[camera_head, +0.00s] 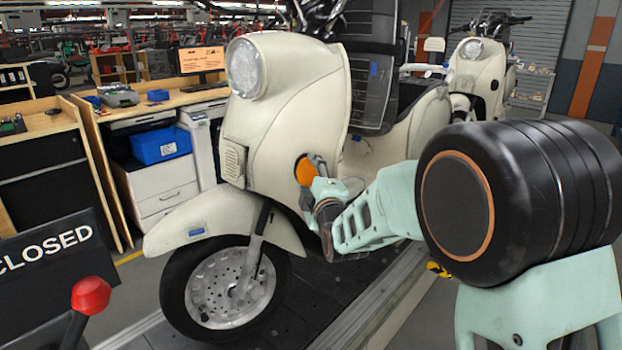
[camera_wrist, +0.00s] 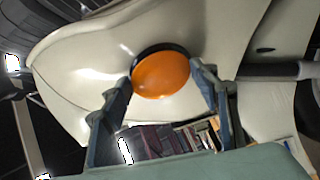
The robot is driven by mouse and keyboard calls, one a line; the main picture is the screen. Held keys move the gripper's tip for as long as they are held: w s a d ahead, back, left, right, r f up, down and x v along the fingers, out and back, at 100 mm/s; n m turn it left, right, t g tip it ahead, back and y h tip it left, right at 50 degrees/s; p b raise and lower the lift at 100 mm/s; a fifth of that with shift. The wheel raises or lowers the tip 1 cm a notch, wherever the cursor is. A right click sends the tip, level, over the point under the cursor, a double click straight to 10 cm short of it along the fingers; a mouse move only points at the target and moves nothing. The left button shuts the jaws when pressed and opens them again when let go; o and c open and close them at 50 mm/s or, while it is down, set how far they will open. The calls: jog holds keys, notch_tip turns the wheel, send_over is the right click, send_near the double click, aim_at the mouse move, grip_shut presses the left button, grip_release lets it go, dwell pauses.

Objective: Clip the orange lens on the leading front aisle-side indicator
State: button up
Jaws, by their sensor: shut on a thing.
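The orange lens (camera_head: 305,171) is a round disc at the aisle-facing side of the front shield of the leading cream scooter (camera_head: 294,97). My gripper (camera_head: 312,168) is at the lens, with its arm reaching in from the right. In the wrist view the lens (camera_wrist: 161,75) sits between the two fingertips of my gripper (camera_wrist: 161,82), which is shut on it. A dark ring (camera_wrist: 150,50) shows along the upper edge of the lens, against the cream bodywork. Whether the lens is seated in the ring or just in front of it, I cannot tell.
A second cream scooter (camera_head: 478,75) stands behind on the slat conveyor (camera_head: 340,318). A workbench (camera_head: 95,105) with a blue bin (camera_head: 160,144) is at the left. A CLOSED sign (camera_head: 50,248) and a red knob (camera_head: 91,295) stand at the front left.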

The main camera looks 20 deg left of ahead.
jog(key=shift+w+a+f+b, duration=0.1)
jog(key=shift+w+b, duration=0.15)
jog(key=shift+b, duration=0.2)
jog(key=o, duration=1.2)
jog(key=shift+s, duration=0.1)
jog(key=v, duration=1.2)
jog(key=shift+r, duration=0.25)
